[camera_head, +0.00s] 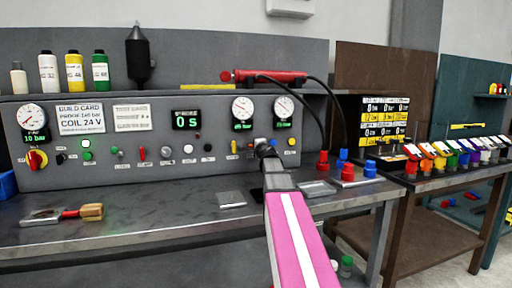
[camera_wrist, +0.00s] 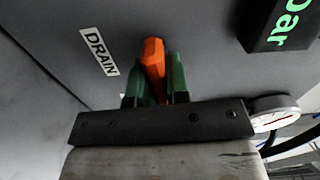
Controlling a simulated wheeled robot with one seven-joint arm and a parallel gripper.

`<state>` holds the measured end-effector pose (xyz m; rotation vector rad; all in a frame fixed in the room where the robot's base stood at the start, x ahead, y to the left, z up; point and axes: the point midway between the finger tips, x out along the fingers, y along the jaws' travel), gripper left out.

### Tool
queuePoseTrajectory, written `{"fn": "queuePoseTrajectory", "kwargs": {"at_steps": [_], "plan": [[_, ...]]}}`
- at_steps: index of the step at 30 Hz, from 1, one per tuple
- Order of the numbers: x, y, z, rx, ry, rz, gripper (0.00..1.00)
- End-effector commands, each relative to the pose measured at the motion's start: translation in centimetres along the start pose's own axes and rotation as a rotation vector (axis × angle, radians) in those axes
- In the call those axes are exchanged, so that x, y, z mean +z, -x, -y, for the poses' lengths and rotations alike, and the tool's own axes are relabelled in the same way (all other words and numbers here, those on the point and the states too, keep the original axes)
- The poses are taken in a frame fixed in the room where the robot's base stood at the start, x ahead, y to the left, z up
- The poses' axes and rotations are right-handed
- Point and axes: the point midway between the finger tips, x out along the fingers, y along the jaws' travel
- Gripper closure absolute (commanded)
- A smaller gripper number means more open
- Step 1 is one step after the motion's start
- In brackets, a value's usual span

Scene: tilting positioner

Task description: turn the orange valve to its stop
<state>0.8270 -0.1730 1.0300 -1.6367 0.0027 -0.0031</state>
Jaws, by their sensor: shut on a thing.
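The orange valve (camera_wrist: 153,56) is a small handle on the grey panel, to the right of the DRAIN label (camera_wrist: 99,51) in the wrist view. My gripper (camera_wrist: 155,72) has its two green fingers on either side of the handle and is shut on it. The handle's tip sticks out beyond the fingertips and leans slightly. In the camera_head view my gripper (camera_head: 263,148) is against the lower right part of the panel, and it hides the valve there.
Gauges (camera_head: 243,108) and a dark display (camera_wrist: 280,22) are close to my gripper. A row of knobs and switches (camera_head: 165,152) runs along the panel to the left. Red and blue fittings (camera_head: 348,172) stand on the bench at right. A brush (camera_head: 90,212) lies at front left.

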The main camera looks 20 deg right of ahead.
Motion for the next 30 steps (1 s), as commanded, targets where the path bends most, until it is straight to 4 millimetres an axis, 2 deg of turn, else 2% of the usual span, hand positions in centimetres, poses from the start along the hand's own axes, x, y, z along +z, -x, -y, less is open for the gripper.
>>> {"fn": "queuePoseTrajectory", "kwargs": {"at_steps": [9, 22, 23, 24, 25, 30], "plan": [[0.01, 0.05, -0.12, 0.001, -0.076, 0.001, 1.00], [0.01, 0.06, -0.13, 0.001, -0.084, 0.001, 1.00], [0.01, 0.06, -0.13, 0.001, -0.084, 0.001, 0.74], [0.01, 0.05, -0.13, 0.001, -0.084, 0.001, 0.61], [0.01, 0.05, -0.13, 0.001, -0.084, 0.001, 0.58], [0.01, 0.03, -0.09, 0.001, -0.082, 0.000, 0.58]]}}
